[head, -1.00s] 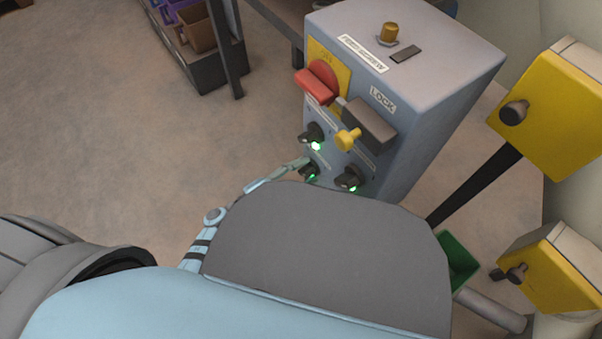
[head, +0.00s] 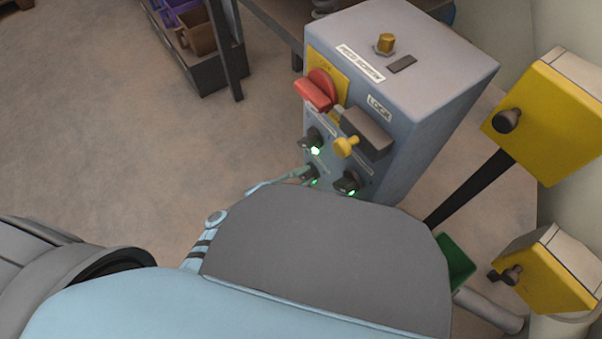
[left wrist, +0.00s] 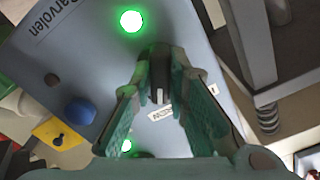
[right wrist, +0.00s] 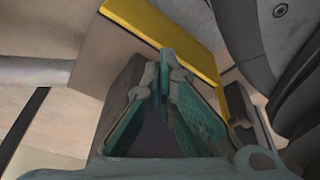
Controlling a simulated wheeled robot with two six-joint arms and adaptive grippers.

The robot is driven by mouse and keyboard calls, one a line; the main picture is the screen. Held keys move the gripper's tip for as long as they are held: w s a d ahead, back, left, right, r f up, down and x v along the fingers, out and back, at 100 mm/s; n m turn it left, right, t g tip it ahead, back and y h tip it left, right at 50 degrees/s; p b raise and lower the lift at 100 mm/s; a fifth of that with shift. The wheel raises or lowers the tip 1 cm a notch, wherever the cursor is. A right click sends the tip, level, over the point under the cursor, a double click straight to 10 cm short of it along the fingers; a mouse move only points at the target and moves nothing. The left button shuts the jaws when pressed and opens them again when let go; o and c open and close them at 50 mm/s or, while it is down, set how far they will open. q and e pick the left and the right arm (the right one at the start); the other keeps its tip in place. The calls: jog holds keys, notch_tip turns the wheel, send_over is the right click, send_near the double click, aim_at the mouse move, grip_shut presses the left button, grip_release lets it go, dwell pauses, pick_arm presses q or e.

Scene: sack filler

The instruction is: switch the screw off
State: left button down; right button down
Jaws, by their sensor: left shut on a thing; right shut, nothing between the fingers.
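The grey control cabinet (head: 410,130) stands at the upper middle of the head view. Its front carries several black knobs with green lights, a red switch handle (head: 316,92) on a yellow plate, and a yellow knob (head: 346,146) by a dark block marked LOCK. My left gripper (head: 300,174) is at the lower left black knob (head: 312,171). In the left wrist view its fingers are shut on a black knob (left wrist: 160,72), with a lit green lamp (left wrist: 131,21) above. The label beside that knob is partly hidden. My right gripper (right wrist: 166,65) is shut and empty.
Two yellow boxes with black knobs (head: 509,119) stand at the right, with a green bin (head: 455,262) below. A shelf with purple and brown bins (head: 198,30) is at the upper left. My own arm covers the lower middle. Open floor lies left of the cabinet.

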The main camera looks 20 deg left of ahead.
pick_arm(q)
jog(key=n+p, duration=0.2)
jog(key=n, duration=0.1)
jog(key=shift+r+n, duration=0.1)
jog(key=shift+n, duration=0.2)
jog(key=n+p, duration=0.1)
jog(key=n, duration=0.1)
jog(key=shift+n+p, duration=0.3)
jog(key=shift+n, duration=0.1)
jog(key=n+p, duration=0.1)
jog(key=n, duration=0.2)
jog(key=n+p, duration=0.1)
jog(key=n, duration=0.3)
jog(key=shift+n, duration=0.5)
pick_arm(e)
jog(key=s+d+r+n+g, duration=0.1)
jog(key=s+d+r+g, duration=0.1)
jog(key=s, duration=0.7)
jog(key=shift+s+d+h, duration=0.3)
jog(key=shift+s+d, duration=0.05)
jog(key=shift+d, duration=0.5)
jog(key=shift+w+d+r, duration=0.1)
jog(key=shift+w+d, duration=0.1)
jog(key=shift+w, duration=0.05)
